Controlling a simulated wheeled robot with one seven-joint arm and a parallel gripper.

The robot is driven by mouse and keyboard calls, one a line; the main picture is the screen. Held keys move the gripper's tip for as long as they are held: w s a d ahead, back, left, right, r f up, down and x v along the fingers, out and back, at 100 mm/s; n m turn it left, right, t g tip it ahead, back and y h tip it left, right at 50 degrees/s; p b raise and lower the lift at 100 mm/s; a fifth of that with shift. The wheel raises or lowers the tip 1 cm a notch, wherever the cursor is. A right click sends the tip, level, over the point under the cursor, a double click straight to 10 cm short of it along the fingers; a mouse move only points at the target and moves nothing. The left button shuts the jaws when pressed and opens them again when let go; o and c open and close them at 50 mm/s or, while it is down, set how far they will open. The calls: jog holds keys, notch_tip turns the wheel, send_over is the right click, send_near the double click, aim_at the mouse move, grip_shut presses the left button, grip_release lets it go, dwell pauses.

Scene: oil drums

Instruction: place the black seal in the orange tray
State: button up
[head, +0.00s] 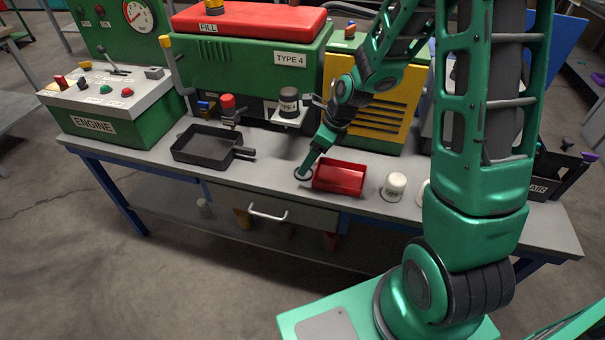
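A thin dark ring, which looks like the black seal (303,174), is on or just above the bench top near its front edge. The only tray of a reddish colour (340,178) looks red rather than orange. It sits on the bench just right of the ring and looks empty. My gripper (308,167) points down from the upper right, its tips at the ring's upper right edge, left of the tray. The tips are small and seen nearly edge-on, so I cannot tell whether they are closed on the ring.
A white cylinder (394,187) stands close to the tray's right side. A black square pan (206,147) lies at left, its handle pointing right. The green machine (245,65) and engine panel box (125,115) line the back and left. A drawer handle (268,213) juts from the front.

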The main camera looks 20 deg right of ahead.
aim_at(307, 175)
jog(key=shift+s+d+x, duration=0.1)
jog(key=shift+d+x, duration=0.05)
jog(key=shift+x, duration=1.1)
jog(key=shift+s+d+x, duration=0.1)
jog(key=shift+s+x, duration=0.05)
jog(key=shift+x, duration=1.1)
jog(key=shift+f, duration=0.15)
jog(key=shift+c, duration=0.7)
jog(key=c, duration=1.1)
